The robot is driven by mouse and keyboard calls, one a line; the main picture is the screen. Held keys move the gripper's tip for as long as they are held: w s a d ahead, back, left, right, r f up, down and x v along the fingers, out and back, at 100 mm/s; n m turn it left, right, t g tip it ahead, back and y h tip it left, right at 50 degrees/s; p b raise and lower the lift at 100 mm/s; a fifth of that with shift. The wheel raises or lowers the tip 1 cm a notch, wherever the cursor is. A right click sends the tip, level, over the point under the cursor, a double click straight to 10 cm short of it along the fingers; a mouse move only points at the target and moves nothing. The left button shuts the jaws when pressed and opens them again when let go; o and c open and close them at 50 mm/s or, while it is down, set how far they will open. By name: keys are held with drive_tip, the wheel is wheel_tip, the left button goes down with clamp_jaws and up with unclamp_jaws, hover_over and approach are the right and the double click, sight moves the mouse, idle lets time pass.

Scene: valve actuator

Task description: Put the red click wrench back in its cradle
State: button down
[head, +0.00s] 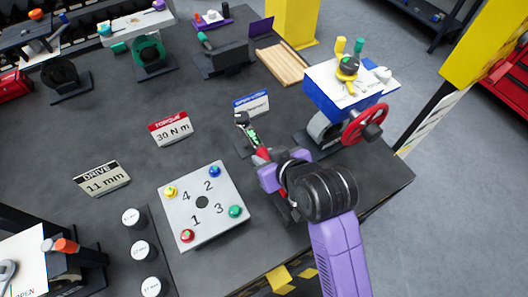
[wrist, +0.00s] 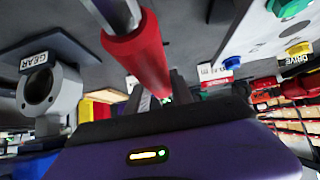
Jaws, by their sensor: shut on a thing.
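The red click wrench (head: 260,155) is in my gripper (head: 272,172), right of the numbered plate in the head view. Its dark ratchet head and a green-lit part point up and away, toward the blue sign. In the wrist view its red grip (wrist: 140,52) and silver shaft (wrist: 118,13) run up from between my gripper's fingers (wrist: 160,88), which are shut on it. A dark support shows beside and below the wrench (head: 241,147); it may be the cradle, but my gripper and arm hide much of it. I cannot tell whether the wrench touches it.
A grey plate (head: 225,180) with coloured, numbered bolts lies left of my gripper. A blue-and-white valve unit with a red handwheel (head: 365,124) stands close on the right. A blue sign (head: 251,103) stands behind. The table between has free room.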

drive_tip(key=shift+r, duration=0.1)
drive_tip(key=shift+f+b, duration=1.75)
drive_tip(key=shift+f, duration=1.15)
drive_tip(key=shift+p, duration=0.85)
drive_tip(key=shift+f+b, duration=0.7)
drive_tip(key=shift+f, duration=0.45)
drive_tip(key=c, duration=1.1)
unclamp_jaws()
drive_tip(key=shift+c, duration=0.2)
drive_tip(key=shift+o, duration=0.5)
drive_tip(key=shift+f, duration=0.1)
drive_tip(key=shift+s, duration=0.1)
drive_tip(key=shift+b+v, duration=0.45)
drive_tip(key=shift+v, duration=3.45)
